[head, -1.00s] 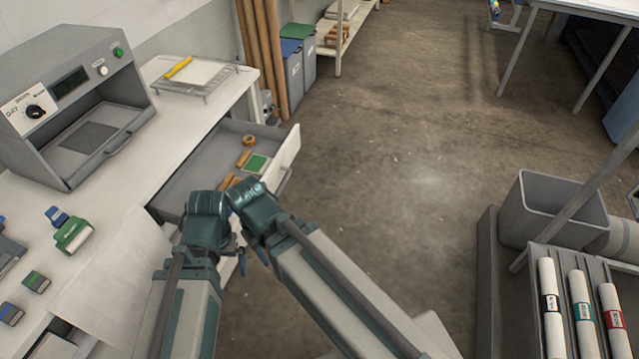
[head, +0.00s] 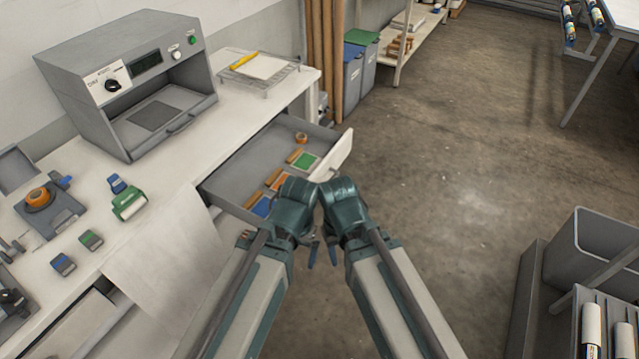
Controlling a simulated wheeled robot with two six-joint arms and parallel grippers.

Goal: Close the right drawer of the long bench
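The long bench (head: 245,100) runs along the left wall. Its right drawer (head: 240,172) is pulled out, with a white front panel (head: 337,156) facing the open floor. In the drawer lie orange, green and blue pads with wooden handles (head: 302,160) and a tape roll (head: 301,137). My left gripper (head: 305,238) and my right gripper (head: 328,248) are side by side in front of the near end of the drawer. Their wrists hide the near part of the drawer and its front. The fingers show only partly, below the wrists, and no object shows in them.
A grey oven-like machine (head: 75,60) and a wire rack (head: 262,72) stand on the bench. A paper sheet (head: 165,255) hangs over the bench edge. The floor between is clear.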

